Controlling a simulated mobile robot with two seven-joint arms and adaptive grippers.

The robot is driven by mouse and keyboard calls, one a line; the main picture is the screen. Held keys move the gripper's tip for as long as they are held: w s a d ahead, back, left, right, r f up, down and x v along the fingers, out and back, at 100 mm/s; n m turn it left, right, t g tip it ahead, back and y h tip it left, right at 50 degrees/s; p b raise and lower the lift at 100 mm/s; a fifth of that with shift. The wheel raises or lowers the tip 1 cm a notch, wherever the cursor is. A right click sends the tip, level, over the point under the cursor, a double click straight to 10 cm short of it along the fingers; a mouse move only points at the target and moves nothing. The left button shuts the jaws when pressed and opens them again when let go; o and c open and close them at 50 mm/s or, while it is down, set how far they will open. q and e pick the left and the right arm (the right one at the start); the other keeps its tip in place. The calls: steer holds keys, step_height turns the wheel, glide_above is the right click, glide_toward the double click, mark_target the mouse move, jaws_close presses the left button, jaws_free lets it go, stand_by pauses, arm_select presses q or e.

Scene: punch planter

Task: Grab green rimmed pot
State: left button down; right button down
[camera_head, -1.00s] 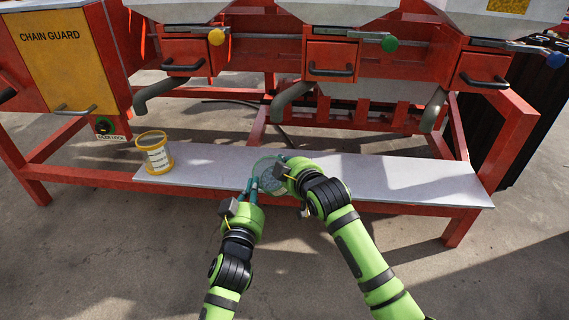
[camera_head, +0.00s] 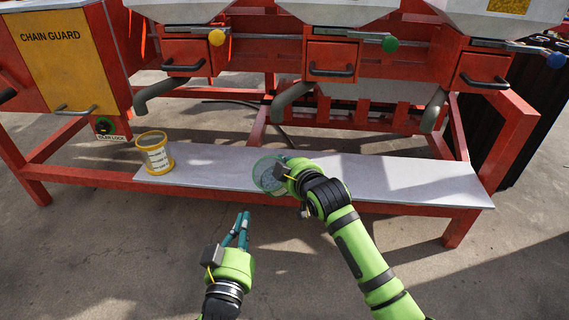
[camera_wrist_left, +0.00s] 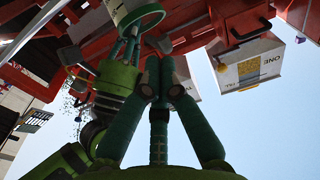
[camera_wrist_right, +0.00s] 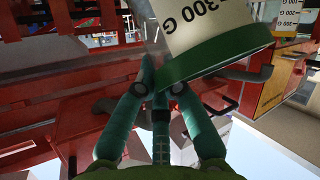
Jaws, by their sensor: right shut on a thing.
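The green rimmed pot (camera_head: 264,176) is a clear container held over the grey shelf's front edge. My right gripper (camera_head: 282,169) is shut on its rim side. In the right wrist view the pot (camera_wrist_right: 215,50) fills the upper middle, with an upside-down "300 G" label and its green rim at the fingertips (camera_wrist_right: 160,88). My left gripper (camera_head: 244,216) is apart from the pot, nearer to me, with nothing between its fingers. Its fingertips (camera_wrist_left: 161,75) look close together. In the left wrist view the pot (camera_wrist_left: 135,14) hangs above, in my right gripper (camera_wrist_left: 122,68).
A yellow rimmed pot (camera_head: 154,153) stands on the left of the grey shelf (camera_head: 400,180). Grey spouts (camera_head: 290,100) hang over the shelf from the red machine frame (camera_head: 470,225). The shelf's right part is clear.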

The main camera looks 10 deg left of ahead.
steer(key=shift+f, duration=0.2)
arm_select(q)
steer(key=shift+s, duration=0.6)
